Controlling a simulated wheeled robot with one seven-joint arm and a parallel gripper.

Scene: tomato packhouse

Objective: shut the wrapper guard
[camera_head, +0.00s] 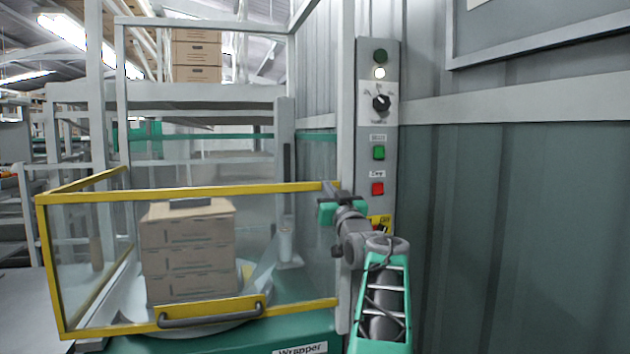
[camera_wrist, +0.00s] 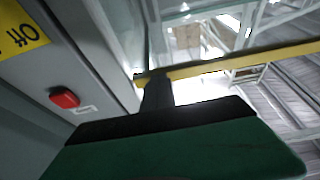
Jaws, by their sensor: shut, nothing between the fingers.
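The wrapper guard (camera_head: 190,191) is a clear panel in a yellow frame, with a grey handle (camera_head: 211,312) low on its front. It stands around the front and left of the wrapper's turntable, its top edge well below the top of the machine's grey frame. My gripper (camera_head: 330,190) is at the right end of the guard's top bar, shut and empty. In the wrist view its dark fingers (camera_wrist: 156,88) point up beside the yellow bar (camera_wrist: 235,63); I cannot tell whether they touch it. The fingertips are partly hidden in the head view.
Stacked cartons (camera_head: 188,250) stand on the turntable behind the guard. A grey control post (camera_head: 378,220) with a knob, a green button (camera_head: 378,152) and a red button (camera_head: 377,189) stands close right of my gripper. A corrugated wall is farther right.

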